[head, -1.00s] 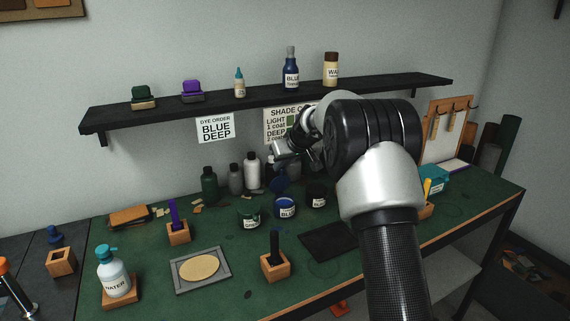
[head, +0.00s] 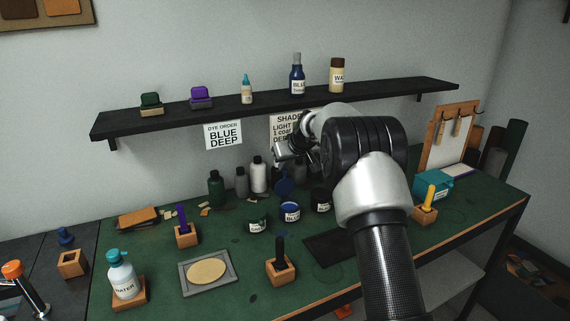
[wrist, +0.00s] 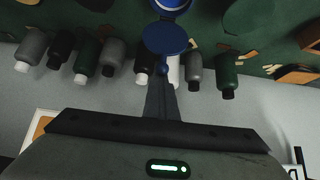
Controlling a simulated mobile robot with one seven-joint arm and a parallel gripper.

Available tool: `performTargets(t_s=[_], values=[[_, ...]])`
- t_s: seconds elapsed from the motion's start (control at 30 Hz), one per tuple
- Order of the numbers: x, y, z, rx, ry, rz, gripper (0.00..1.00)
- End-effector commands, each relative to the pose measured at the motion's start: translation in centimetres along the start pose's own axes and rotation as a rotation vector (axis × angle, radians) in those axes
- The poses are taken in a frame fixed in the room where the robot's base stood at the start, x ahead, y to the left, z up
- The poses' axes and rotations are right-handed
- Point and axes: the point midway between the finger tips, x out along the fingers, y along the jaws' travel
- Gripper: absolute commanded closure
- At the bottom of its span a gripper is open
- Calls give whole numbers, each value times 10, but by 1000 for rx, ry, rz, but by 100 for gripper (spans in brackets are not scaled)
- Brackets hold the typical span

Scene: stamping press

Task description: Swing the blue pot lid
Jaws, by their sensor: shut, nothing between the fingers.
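The blue pot (head: 290,213) stands on the green bench with its lid (head: 284,182) standing up open at its back edge. In the wrist view the round blue lid (wrist: 166,38) lies just below the pot's rim (wrist: 172,5), with a small knob towards my gripper. My gripper (head: 282,154) is above and behind the lid in the head view, partly hidden by my arm. In the wrist view my gripper's fingers (wrist: 161,88) are closed together, with their tips near the lid's knob. I cannot tell whether they touch it.
A green pot (head: 256,225) and a black pot (head: 321,202) flank the blue one. Several bottles (head: 216,187) stand behind, near the wall. A stamp block (head: 281,270) and a dark mat (head: 335,248) lie in front. The shelf (head: 270,107) hangs above.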

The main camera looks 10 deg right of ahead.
Motion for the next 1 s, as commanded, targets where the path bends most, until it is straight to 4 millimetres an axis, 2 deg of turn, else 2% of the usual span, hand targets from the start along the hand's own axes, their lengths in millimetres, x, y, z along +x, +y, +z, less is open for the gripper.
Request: performTargets(t_s=[0.6, 0.73, 1.0], values=[[8, 0, -7, 0, -2, -1, 100], [8, 0, -7, 0, -2, -1, 80], [8, 0, -7, 0, -2, -1, 80]])
